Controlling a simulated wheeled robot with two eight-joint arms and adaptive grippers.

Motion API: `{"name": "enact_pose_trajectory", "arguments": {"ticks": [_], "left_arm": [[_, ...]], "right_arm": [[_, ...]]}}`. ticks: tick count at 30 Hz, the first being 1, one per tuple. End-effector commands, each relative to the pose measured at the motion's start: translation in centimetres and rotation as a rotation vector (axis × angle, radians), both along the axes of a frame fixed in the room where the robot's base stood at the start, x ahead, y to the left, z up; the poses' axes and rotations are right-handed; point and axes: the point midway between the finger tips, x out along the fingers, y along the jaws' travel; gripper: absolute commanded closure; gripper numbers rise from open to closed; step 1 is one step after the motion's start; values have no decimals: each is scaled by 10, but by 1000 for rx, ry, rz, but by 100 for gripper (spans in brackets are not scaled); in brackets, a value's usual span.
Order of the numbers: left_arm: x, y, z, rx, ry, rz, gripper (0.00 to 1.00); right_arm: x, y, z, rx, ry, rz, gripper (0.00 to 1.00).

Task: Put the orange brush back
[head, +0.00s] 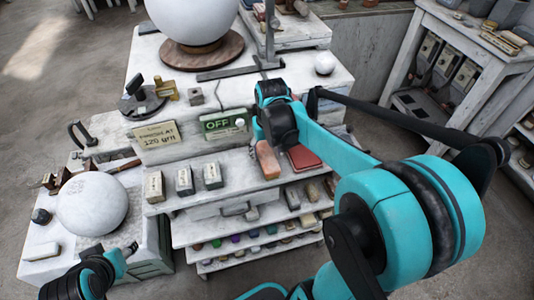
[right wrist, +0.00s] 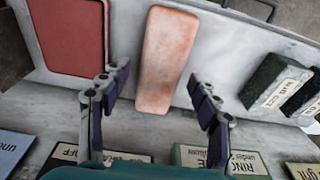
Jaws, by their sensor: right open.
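No thing that is clearly an orange brush shows. A salmon-orange block (head: 267,160) lies on the upper shelf beside a dark red slab (head: 305,158); no bristles are visible on it. A slim brown-handled tool (head: 123,166) lies at the left; I cannot tell what it is. My right gripper (head: 268,128) is above the shelf's edge. In the right wrist view its open fingers (right wrist: 160,88) are apart and empty, with the salmon-orange block (right wrist: 167,60) beyond them in the gap. My left gripper (head: 88,278) is at the lower left, its fingers unclear.
Labelled blocks (head: 184,180) stand on the shelf to the left. A green OFF sign (head: 222,124) and a tan card (head: 157,136) are on the bench front. A white sphere (head: 91,204) sits on the left bench. A large sphere (head: 193,18) rests on a wooden disc (head: 203,54).

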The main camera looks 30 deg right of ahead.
Motion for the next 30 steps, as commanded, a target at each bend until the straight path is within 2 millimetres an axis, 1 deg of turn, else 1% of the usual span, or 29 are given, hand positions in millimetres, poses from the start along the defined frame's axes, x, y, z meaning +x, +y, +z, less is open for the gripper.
{"name": "enact_pose_trajectory", "arguments": {"ticks": [1, 6, 9, 13, 17, 19, 23, 27, 30], "left_arm": [[0, 0, 9, 0, 0, 0, 53], [0, 0, 23, 0, 0, 0, 53], [0, 0, 29, 0, 0, 0, 53], [0, 0, 33, 0, 0, 0, 53], [0, 0, 34, 0, 0, 0, 53], [0, 0, 34, 0, 0, 0, 53], [0, 0, 34, 0, 0, 0, 53], [0, 0, 34, 0, 0, 0, 53], [0, 0, 34, 0, 0, 0, 53]], "right_arm": [[-2, 0, 16, 0, 0, 0, 38], [-7, 1, 54, 0, 0, 0, 38], [-9, 2, 71, 0, 0, 0, 38], [-11, 2, 86, 0, 0, 0, 38], [-15, 7, 93, -3, -14, 8, 38], [-23, 16, 94, -10, -46, 24, 38], [-48, 44, 91, -31, -154, 80, 38], [-76, 74, 81, -49, -297, 148, 38], [-92, 89, 71, -56, -384, 187, 38]]}}
